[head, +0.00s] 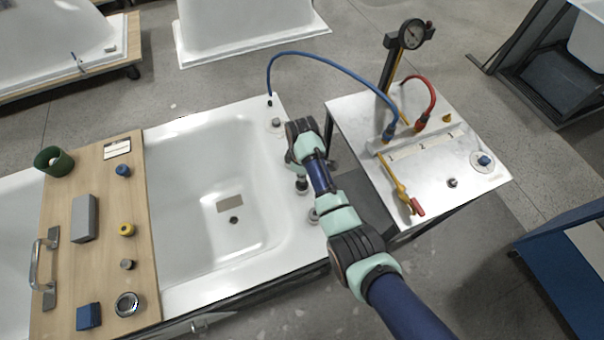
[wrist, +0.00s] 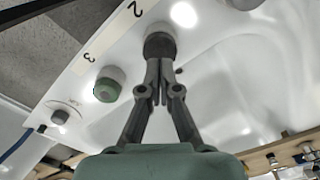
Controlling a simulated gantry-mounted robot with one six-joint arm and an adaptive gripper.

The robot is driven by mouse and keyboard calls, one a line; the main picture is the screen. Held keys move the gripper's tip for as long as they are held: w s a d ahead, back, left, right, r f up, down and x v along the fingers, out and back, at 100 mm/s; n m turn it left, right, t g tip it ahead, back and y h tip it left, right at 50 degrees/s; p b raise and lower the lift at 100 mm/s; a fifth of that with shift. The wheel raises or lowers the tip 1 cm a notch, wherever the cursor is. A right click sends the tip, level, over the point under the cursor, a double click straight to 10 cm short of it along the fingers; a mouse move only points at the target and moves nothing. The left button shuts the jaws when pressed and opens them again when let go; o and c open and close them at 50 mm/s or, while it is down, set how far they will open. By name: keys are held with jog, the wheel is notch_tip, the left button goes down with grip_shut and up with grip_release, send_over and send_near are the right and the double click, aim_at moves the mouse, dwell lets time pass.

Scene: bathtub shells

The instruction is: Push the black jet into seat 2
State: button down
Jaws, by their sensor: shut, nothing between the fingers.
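My gripper (wrist: 157,82) is shut and empty, its fingers together and pointing at the tub rim. In the wrist view their tips meet the dark, round black jet (wrist: 160,45), standing on the white rim beside the label 2 (wrist: 135,9). I cannot tell whether the tips press on it or how deep it sits. The fingers hide part of it. In the head view the jet (head: 302,188) shows as a small dark shape below my wrist.
A grey-green jet (wrist: 107,88) stands by label 3 (wrist: 88,57). A small grey fitting (wrist: 61,116) sits further along the rim. A wooden board (head: 105,225) with loose parts lies across the tub. A metal table (head: 440,200) with a gauge (head: 412,34) and hoses stands right.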

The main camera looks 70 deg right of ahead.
aim_at(302, 183)
jog(key=shift+r, duration=0.1)
notch_tip(302, 183, up, 8)
jog(key=shift+f, duration=0.25)
dwell(0.4)
